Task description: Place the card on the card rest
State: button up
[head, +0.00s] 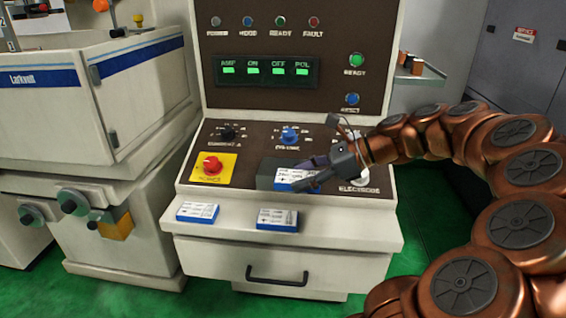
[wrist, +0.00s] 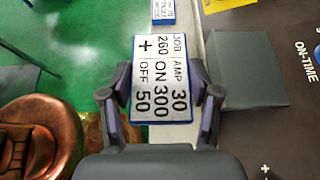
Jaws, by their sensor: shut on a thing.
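My gripper (head: 312,176) is shut on a white card with blue edges (head: 287,180), in front of the brown control panel. In the wrist view the fingers of my gripper (wrist: 160,92) clasp the card (wrist: 162,72) by its two sides. Its print faces my camera and reads JOB 260, AMP 30, ON 300, OFF 50 and a plus sign. A dark grey block (wrist: 248,68), which looks like the card rest, lies to the right of the held card in the wrist view. In the head view this dark block (head: 266,173) is partly hidden behind the card.
Two more cards lie on the pale ledge (head: 340,230), one at left (head: 197,212) and one nearer the middle (head: 277,220). A red knob on a yellow plate (head: 212,166) and a blue knob (head: 290,136) stand out from the panel. The ledge's right part looks clear.

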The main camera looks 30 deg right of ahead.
jog(key=w+d+p, duration=0.1)
jog(key=w+d, duration=0.1)
jog(key=w, duration=0.2)
jog(key=w+d+f+p, duration=0.1)
jog(key=w+d, duration=0.1)
jog(key=w, duration=0.3)
jog(key=w+d+p, duration=0.1)
jog(key=w+d, duration=0.1)
jog(key=w, duration=0.3)
jog(key=shift+w+f+p, duration=0.15)
jog(key=shift+f+p, duration=0.1)
jog(key=shift+p, duration=0.05)
jog(key=shift+f+p, duration=0.5)
jog(key=shift+f, duration=1.2)
jog(key=shift+f, duration=0.15)
jog(key=o, duration=1.2)
jog(key=shift+d+r, duration=0.2)
jog(key=shift+r, duration=0.05)
jog(key=b+v, duration=0.2)
jog(key=v, duration=0.9)
jog(key=shift+s, duration=0.35)
jog(key=shift+r, duration=0.1)
